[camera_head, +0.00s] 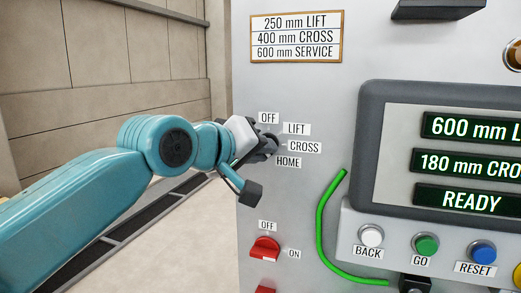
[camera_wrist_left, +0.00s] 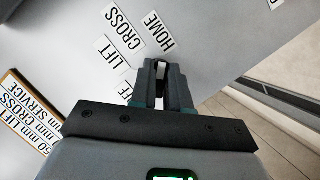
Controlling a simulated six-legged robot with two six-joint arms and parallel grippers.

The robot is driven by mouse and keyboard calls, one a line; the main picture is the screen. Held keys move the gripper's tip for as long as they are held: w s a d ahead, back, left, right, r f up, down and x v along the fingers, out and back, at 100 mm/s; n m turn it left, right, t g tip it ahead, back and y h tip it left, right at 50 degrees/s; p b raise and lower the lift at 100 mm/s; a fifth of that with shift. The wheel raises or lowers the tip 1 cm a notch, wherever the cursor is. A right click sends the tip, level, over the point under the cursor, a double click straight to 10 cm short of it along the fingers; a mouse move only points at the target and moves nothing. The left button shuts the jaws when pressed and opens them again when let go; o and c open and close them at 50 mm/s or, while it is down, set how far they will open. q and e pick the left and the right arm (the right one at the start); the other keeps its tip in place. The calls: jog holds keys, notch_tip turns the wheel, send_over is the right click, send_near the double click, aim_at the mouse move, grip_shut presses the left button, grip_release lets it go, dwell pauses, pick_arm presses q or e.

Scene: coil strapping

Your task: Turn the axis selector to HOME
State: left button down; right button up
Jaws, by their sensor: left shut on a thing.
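The axis selector (camera_head: 271,144) is a small dark knob on the grey panel, ringed by the labels OFF, LIFT, CROSS and HOME. My left gripper (camera_head: 262,146) reaches it from the left and is shut on it, hiding most of it. In the left wrist view my left gripper's dark fingers (camera_wrist_left: 160,85) close around the knob, just beside the HOME label (camera_wrist_left: 160,32). The HOME label (camera_head: 289,162) is at the lower right of the knob in the head view. I cannot tell which label the knob points to.
A red OFF/ON switch (camera_head: 265,249) sits below the selector. A green cable (camera_head: 324,220) curves down the panel to its right. The display (camera_head: 465,161) reads READY, above the BACK (camera_head: 371,236), GO (camera_head: 425,244) and RESET (camera_head: 482,252) buttons. Open floor lies left of the panel.

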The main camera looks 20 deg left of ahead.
pick_arm(q)
jog(key=shift+d+f, duration=0.1)
jog(key=shift+f, duration=0.25)
jog(key=c, duration=1.1)
grip_release()
jog(key=shift+s+r, duration=0.15)
jog(key=shift+r, duration=0.1)
jog(key=b+v, duration=0.3)
jog(key=v, duration=1.3)
jog(key=shift+s, duration=0.1)
